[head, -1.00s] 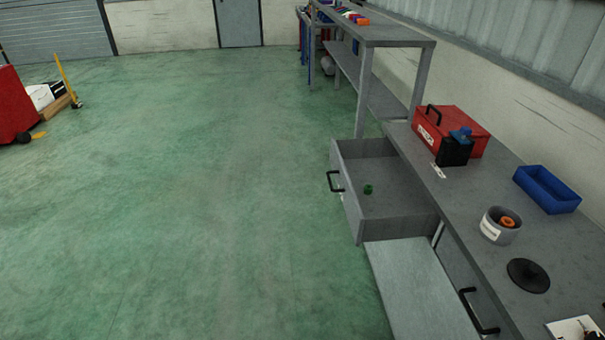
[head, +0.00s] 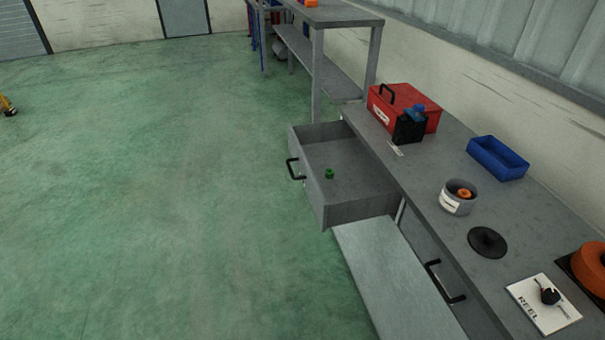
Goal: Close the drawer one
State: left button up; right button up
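A grey drawer (head: 350,212) is pulled out from the far part of the grey workbench, toward the left. Its black handle (head: 294,169) is on its left-facing front. A small green object (head: 329,174) lies inside it. A second drawer front with a black handle (head: 445,281) is nearer to me and sits flush in the bench. Neither of my grippers shows in the head view.
A low grey shelf (head: 385,265) juts out below. The green floor (head: 170,190) at left is clear.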

aim_at(359, 190)
jog(key=u, duration=0.55)
jog(key=k, duration=0.65)
jog(key=u, duration=0.55)
jog(key=i, duration=1)
jog(key=z, duration=0.7)
jog(key=i, duration=0.8)
jog(key=z, duration=0.85)
